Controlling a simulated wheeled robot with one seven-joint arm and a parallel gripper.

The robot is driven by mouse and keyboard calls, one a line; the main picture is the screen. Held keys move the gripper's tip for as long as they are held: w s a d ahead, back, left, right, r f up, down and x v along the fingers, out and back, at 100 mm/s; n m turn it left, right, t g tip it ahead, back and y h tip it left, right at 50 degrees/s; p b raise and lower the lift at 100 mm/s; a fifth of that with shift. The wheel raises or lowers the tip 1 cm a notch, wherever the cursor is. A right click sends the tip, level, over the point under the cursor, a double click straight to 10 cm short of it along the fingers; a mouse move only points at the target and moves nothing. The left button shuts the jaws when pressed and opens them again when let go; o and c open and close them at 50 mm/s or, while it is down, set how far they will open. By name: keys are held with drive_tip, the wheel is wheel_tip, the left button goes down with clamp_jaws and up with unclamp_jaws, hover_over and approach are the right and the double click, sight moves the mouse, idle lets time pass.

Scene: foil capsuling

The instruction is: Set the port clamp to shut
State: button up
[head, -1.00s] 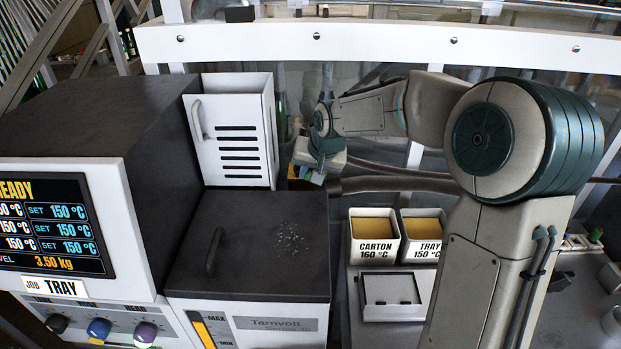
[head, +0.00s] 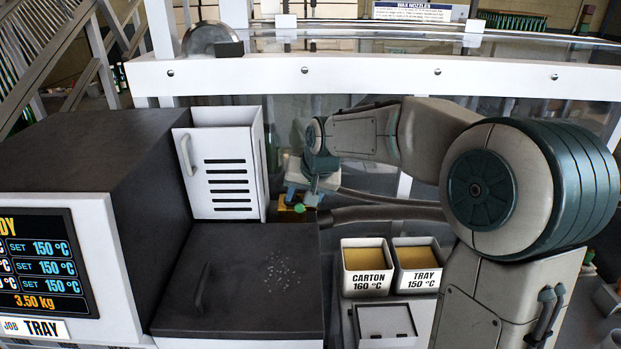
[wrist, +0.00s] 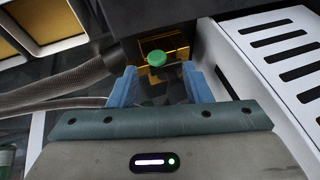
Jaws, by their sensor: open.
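A round green knob (wrist: 157,58) sits in front of a brass-coloured block (wrist: 178,42) under the edge of the dark machine; I take these to be the port clamp. In the head view the green knob (head: 299,208) shows just below my gripper, beside the machine's back corner. My gripper (wrist: 160,86) is open, its two blue fingers either side of the knob's line, with the knob a little beyond the tips. Nothing is between the fingers. In the head view my gripper (head: 303,196) is small. Whether the clamp is open or shut I cannot tell.
A white slotted box (head: 228,170) stands close on the right of my gripper in the wrist view (wrist: 285,60). A grey ribbed hose (wrist: 50,90) runs in from the left. CARTON (head: 367,282) and TRAY (head: 417,280) bins stand right of the dark lid (head: 250,300).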

drive_tip(key=b+v, duration=0.1)
drive_tip(key=v, duration=0.8)
drive_tip(key=shift+r, duration=0.35)
drive_tip(key=shift+s+a, duration=0.1)
drive_tip(key=shift+s, duration=0.05)
drive_tip(key=s+d+f+h, duration=0.1)
drive_tip(key=s+d+f, duration=0.2)
drive_tip(key=s, duration=0.5)
drive_tip(key=s+d+f+n, duration=0.1)
drive_tip(key=s+f, duration=0.3)
drive_tip(key=s, duration=0.4)
drive_tip(key=s+d+f+g+h, duration=0.1)
drive_tip(key=s+d+f, duration=0.3)
drive_tip(key=s, duration=0.5)
drive_tip(key=shift+d+f+h, duration=0.25)
drive_tip(key=shift+d+h, duration=0.05)
drive_tip(key=shift+d, duration=0.05)
drive_tip(key=shift+c, duration=1)
drive_tip(key=shift+s+n, duration=0.1)
drive_tip(key=shift+n, duration=0.2)
